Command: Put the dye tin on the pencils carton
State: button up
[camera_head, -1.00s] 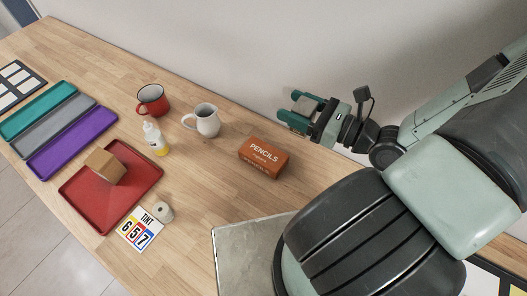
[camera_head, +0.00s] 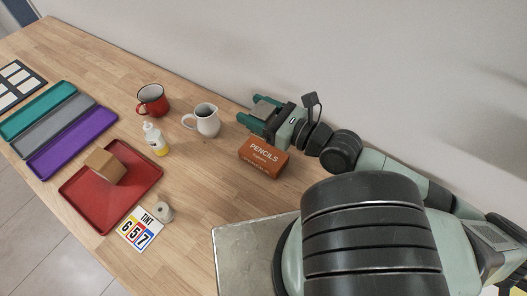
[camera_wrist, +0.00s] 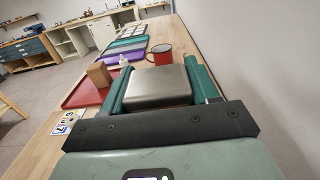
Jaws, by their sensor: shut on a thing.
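My gripper (camera_head: 259,115) is shut on a grey metal tin, the dye tin, which fills the space between its green fingers in the wrist view (camera_wrist: 158,86). In the head view only a little of the tin shows between the fingers. The orange-brown pencils carton (camera_head: 263,158) lies flat on the wooden table. My gripper is above the carton's far edge, toward the wall, with the fingers pointing left. The carton does not show in the wrist view, and the height of the tin above it is hard to tell.
A white jug (camera_head: 207,121) stands close left of my gripper, with a red mug (camera_head: 152,100) and a glue bottle (camera_head: 155,139) beyond. A red tray (camera_head: 88,205) holds a brown block (camera_head: 104,167). A tape roll (camera_head: 164,212) lies beside a number card (camera_head: 139,230). The wall is close behind.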

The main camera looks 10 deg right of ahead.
jog(key=shift+w+f, duration=0.15)
jog(key=shift+f, duration=4.8)
jog(key=o, duration=1.2)
jog(key=shift+c, duration=0.2)
jog(key=shift+d, duration=0.15)
jog(key=v, duration=1.2)
